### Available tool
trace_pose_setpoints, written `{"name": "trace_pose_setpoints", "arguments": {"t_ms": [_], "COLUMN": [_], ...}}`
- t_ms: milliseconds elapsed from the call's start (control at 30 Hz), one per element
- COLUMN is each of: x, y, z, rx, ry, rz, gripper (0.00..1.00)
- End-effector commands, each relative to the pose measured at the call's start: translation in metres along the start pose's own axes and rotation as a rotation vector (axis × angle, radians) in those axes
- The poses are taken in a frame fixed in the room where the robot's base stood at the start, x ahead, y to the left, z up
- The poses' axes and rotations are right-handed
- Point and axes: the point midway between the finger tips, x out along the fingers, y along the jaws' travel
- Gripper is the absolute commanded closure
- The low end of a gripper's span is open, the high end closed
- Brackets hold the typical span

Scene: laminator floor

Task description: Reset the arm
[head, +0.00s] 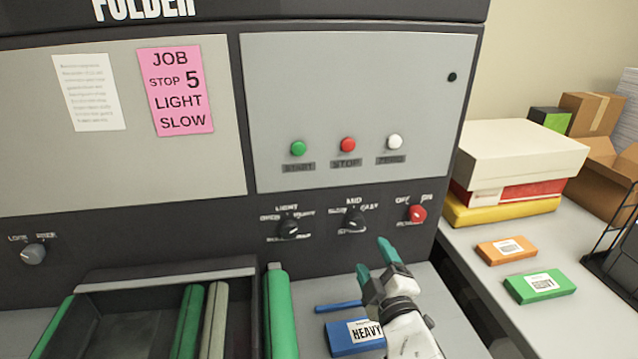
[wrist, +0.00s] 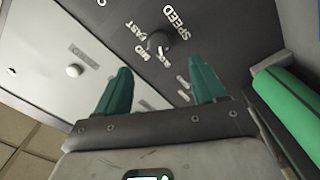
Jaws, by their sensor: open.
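My gripper (head: 375,269) is in front of the dark folder panel, just below the knobs in the head view. Its teal fingers are apart and hold nothing. In the wrist view the open fingers (wrist: 160,88) point at the panel, with the speed knob (wrist: 158,42) beyond them. In the head view this middle knob (head: 353,221) sits above and left of the fingertips. I cannot tell the exact gap to the panel, but the fingers appear clear of the knob.
A red off/on knob (head: 417,214) is right of the gripper. A blue "HEAVY" box (head: 345,342) lies beneath it, and a green roller (head: 280,312) stands to the left. Orange (head: 503,251) and green (head: 540,288) boxes lie on the right table. Open air lies between gripper and table.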

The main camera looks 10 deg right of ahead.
Motion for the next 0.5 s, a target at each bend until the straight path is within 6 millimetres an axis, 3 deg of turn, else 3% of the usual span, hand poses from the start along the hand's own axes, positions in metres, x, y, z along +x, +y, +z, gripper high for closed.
{"name": "trace_pose_setpoints", "arguments": {"t_ms": [133,233,400,500], "x": [-0.018,-0.046,-0.118,-0.163], "y": [-0.009,-0.023,-0.055,-0.071], "z": [0.024,0.055,0.1,0.115], "rx": [0.114,0.271,0.567,0.703], "ry": [-0.098,-0.236,-0.51,-0.658], "rz": [-0.054,-0.133,-0.296,-0.386], "gripper": [0.3,0.3,0.3,0.3]}}
